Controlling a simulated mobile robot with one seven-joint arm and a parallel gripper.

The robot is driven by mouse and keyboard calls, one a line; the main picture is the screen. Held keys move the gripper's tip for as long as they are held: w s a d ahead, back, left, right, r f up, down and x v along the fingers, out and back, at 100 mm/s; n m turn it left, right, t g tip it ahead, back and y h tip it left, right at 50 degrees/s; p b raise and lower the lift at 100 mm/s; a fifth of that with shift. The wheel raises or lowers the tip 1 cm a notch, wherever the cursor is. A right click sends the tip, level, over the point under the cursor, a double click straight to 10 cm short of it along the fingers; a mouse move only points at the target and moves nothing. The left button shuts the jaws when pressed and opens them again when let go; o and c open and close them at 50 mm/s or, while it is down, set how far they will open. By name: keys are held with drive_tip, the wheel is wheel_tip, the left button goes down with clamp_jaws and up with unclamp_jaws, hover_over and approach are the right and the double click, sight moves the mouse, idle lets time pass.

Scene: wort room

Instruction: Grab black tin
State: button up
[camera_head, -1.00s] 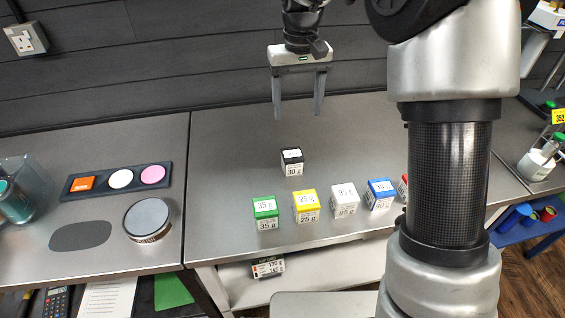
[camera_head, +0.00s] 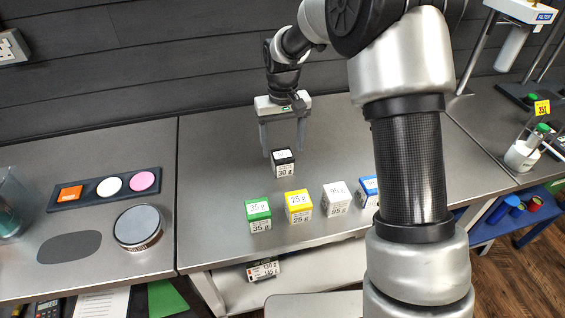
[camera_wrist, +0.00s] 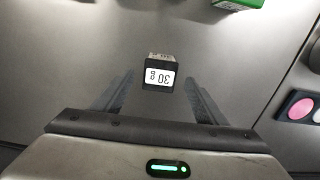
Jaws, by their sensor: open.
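The black tin (camera_head: 283,162) is a small cube with a white label reading 30 g. It stands on the grey metal table behind a row of coloured tins. My gripper (camera_head: 285,153) is open and comes down from above, with its fingers just behind and over the tin in the head view. In the wrist view the black tin (camera_wrist: 159,74) lies ahead, roughly centred between the two fingers and near their tips. My gripper (camera_wrist: 160,85) shows empty there, and no finger clearly touches the tin.
A green tin (camera_head: 258,215), yellow tin (camera_head: 298,206), white tin (camera_head: 336,198) and partly hidden blue tin (camera_head: 369,190) stand in front. At left are a dark tray (camera_head: 84,191) with coloured pieces and a round tin (camera_head: 138,227). The table behind is clear.

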sight(283, 154)
wheel_tip(283, 154, down, 5)
drive_tip(key=shift+w, duration=0.1)
drive_tip(key=c, duration=1.2)
